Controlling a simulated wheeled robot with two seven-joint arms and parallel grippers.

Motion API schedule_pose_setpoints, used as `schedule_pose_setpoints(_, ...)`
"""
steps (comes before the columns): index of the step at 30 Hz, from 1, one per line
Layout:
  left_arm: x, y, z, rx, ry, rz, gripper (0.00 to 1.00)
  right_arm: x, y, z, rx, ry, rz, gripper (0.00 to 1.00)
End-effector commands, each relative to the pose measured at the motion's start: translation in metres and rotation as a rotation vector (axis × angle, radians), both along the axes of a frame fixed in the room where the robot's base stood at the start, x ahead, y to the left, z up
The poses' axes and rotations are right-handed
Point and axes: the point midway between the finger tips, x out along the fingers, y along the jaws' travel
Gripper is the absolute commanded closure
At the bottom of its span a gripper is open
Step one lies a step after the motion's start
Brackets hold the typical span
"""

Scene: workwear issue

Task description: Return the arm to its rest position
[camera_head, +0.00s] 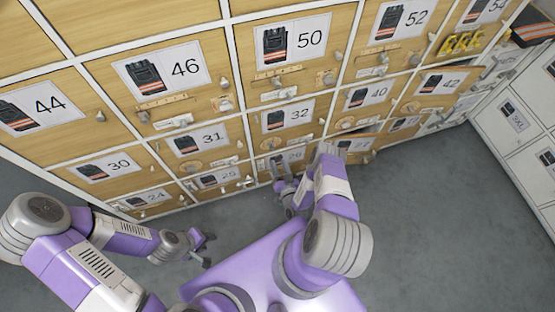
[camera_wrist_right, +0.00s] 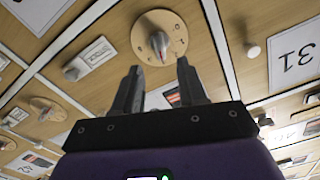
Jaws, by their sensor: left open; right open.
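My left gripper (camera_head: 204,250) is open and empty, low over the floor in front of the lower lockers at the left. My right gripper (camera_head: 284,185) is open, close to the lower middle lockers. In the right wrist view its two fingers (camera_wrist_right: 159,72) stand apart with nothing held between them. A grey knob on a round wooden plate (camera_wrist_right: 158,42) shows just beyond the fingertips; whether they touch it I cannot tell. My right forearm hides part of the lower row.
A wall of numbered wooden lockers (camera_head: 187,66) with knobs and latches fills the back. The door marked 27 (camera_head: 356,144) seems slightly ajar. White lockers (camera_head: 515,122) stand at the right. The grey floor (camera_head: 430,215) at the right is clear.

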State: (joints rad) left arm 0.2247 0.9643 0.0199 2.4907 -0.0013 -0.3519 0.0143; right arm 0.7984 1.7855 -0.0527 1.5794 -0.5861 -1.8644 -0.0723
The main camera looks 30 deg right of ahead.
Motion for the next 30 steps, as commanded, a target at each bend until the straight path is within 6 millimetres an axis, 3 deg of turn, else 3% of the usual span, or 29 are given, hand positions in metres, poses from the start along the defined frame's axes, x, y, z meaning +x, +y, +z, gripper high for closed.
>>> schedule_pose_setpoints(15, 0.000, 0.000, 0.000, 0.000, 0.000, 0.000, 0.57, 0.000, 0.000, 0.000, 0.000, 0.001, 0.000, 0.58)
schedule_pose_setpoints(20, 0.000, 0.000, 0.004, 0.000, 0.000, 0.000, 0.57, 0.013, 0.007, 0.005, 0.021, 0.075, 0.037, 0.58)
schedule_pose_setpoints(26, 0.000, 0.000, 0.020, 0.000, 0.000, 0.000, 0.57, 0.034, 0.046, 0.024, 0.116, 0.411, 0.180, 0.58)
schedule_pose_setpoints(30, 0.000, 0.000, 0.031, 0.000, 0.000, 0.000, 0.57, 0.017, 0.088, 0.049, 0.194, 0.702, 0.295, 0.58)
